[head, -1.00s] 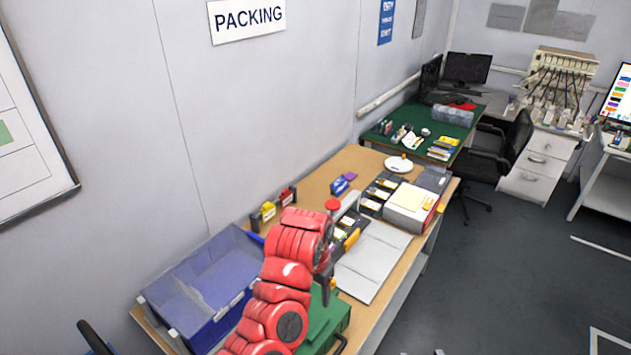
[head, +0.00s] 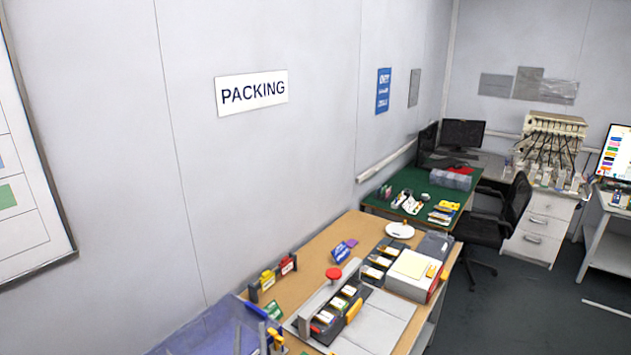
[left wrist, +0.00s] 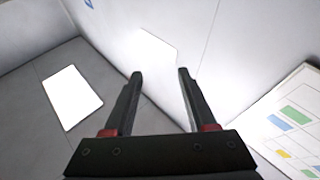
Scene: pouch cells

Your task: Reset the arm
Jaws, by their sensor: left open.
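My left gripper (left wrist: 160,76) shows in the left wrist view with its two dark fingers spread apart. Nothing is between them. Pale wall surfaces lie behind the fingers, and no table shows in that view. In the head view no gripper shows clearly; a small grey and yellow part at the bottom edge is too cut off to identify. My right gripper is in neither view.
The wooden packing table (head: 318,249) holds a blue bin (head: 205,335), a red button (head: 333,273), a row of dark trays and a white device (head: 408,280). A green desk (head: 400,207) and black chair (head: 500,225) stand beyond.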

